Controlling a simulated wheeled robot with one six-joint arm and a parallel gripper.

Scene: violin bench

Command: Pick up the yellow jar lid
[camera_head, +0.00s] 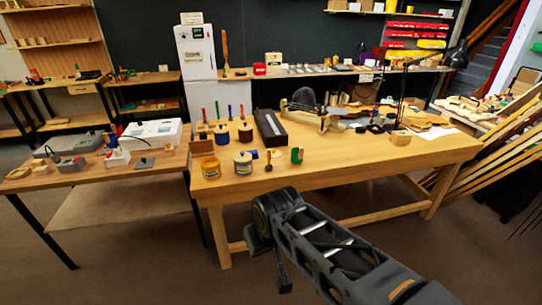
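A yellow-amber jar (211,171) stands at the front left corner of the wooden workbench. Its top looks yellowish, but the lid is too small to tell clearly from the body. My arm reaches in from the lower right. Its end, with my gripper (284,284), hangs in front of the bench, below the tabletop and apart from the jars. The fingers are too dark to read.
A long black case (270,128) stands behind. The bench's front right is clear.

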